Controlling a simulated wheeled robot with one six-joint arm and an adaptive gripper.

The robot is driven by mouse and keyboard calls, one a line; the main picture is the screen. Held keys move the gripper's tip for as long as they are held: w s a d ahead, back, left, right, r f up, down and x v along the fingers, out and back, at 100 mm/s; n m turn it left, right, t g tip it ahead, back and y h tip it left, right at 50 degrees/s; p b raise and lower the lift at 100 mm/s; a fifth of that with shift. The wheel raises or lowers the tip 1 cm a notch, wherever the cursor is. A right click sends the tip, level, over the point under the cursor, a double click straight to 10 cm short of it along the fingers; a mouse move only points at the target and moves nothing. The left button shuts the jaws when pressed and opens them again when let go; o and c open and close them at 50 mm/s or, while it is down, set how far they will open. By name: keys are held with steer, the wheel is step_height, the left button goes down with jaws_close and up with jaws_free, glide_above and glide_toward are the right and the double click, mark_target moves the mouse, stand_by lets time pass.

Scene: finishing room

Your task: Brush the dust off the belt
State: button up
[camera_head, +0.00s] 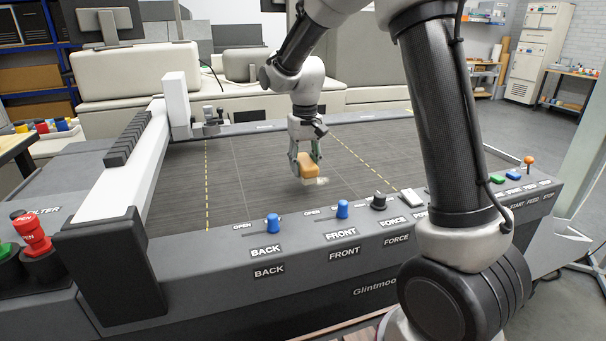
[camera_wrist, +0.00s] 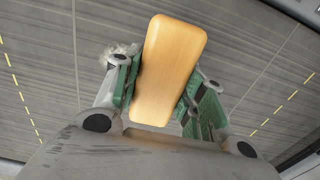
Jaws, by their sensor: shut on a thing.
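A dark grey belt (camera_head: 250,180) with a fine line pattern lies flat inside the machine frame, with a dashed yellow line along each side. My gripper (camera_head: 306,160) is over the middle of the belt, shut on a wooden-backed brush (camera_head: 308,168). In the wrist view the brush's wooden back (camera_wrist: 170,65) sits between the green finger pads of my gripper (camera_wrist: 158,85). Pale bristles show under the brush in the head view, at or just above the belt; contact is unclear. A small pale dust patch (camera_wrist: 122,52) shows beside the left finger in the wrist view.
A white gantry beam (camera_head: 150,165) crosses the left part of the belt. The front panel carries blue knobs (camera_head: 273,223) and labels. Red and green controls (camera_head: 33,235) stand at the far left.

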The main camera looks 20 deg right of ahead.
mark_target(305, 159)
steer(key=shift+r, duration=2.45)
